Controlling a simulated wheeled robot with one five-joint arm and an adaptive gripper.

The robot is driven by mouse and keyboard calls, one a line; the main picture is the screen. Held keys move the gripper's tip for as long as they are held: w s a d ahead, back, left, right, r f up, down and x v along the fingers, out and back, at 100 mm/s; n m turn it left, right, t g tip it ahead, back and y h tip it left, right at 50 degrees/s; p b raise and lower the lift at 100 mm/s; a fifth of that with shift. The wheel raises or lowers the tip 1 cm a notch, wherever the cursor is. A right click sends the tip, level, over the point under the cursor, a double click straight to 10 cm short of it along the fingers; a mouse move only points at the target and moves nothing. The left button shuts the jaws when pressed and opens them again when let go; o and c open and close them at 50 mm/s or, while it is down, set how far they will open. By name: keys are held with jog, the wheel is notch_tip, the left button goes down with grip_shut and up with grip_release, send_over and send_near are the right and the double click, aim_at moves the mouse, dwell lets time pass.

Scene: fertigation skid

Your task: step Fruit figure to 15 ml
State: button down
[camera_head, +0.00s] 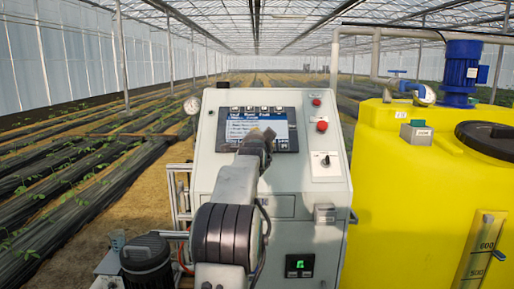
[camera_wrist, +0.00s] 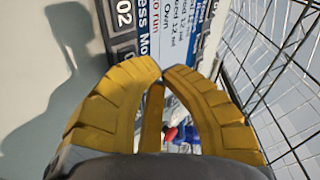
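The control screen (camera_head: 240,122) is a blue and white display in a dark frame on the light grey cabinet. Its text is too small to read in the head view, and I cannot make out the Fruit figure. My gripper (camera_head: 265,135) is in front of the screen's right half and hides part of it. In the wrist view, my gripper (camera_wrist: 162,70) shows two curved yellow fingers with their tips together, nothing held between them. The screen (camera_wrist: 178,40) lies close beyond the tips, turned steeply, with "02" and parts of words readable. I cannot tell whether the tips touch it.
Right of the screen are a red button (camera_head: 322,126), a smaller red one above and a switch (camera_head: 325,160). A small green display (camera_head: 299,266) sits low on the cabinet (camera_head: 305,207). A yellow tank (camera_head: 400,190) stands close at the right. A gauge (camera_head: 192,105) is at the left.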

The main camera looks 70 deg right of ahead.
jog(key=shift+d+f, duration=0.1)
jog(key=shift+f, duration=0.05)
dwell(0.6)
jog(key=shift+w+d+f, duration=0.1)
jog(key=shift+d+f, duration=0.1)
jog(key=shift+d+f, duration=0.2)
jog(key=shift+f, duration=0.1)
dwell(1.2)
jog(key=shift+a+r, duration=0.5)
jog(key=shift+r, duration=0.1)
dwell(0.4)
jog(key=shift+s+a+r+b, duration=0.2)
jog(key=shift+s+a+r, duration=0.1)
jog(key=shift+a+r, duration=0.6)
jog(key=shift+s+a+r+b, duration=0.2)
jog(key=shift+s+a+r, duration=0.1)
jog(key=shift+a+r, duration=0.55)
jog(key=shift+d+r, duration=0.1)
jog(key=shift+d, duration=0.05)
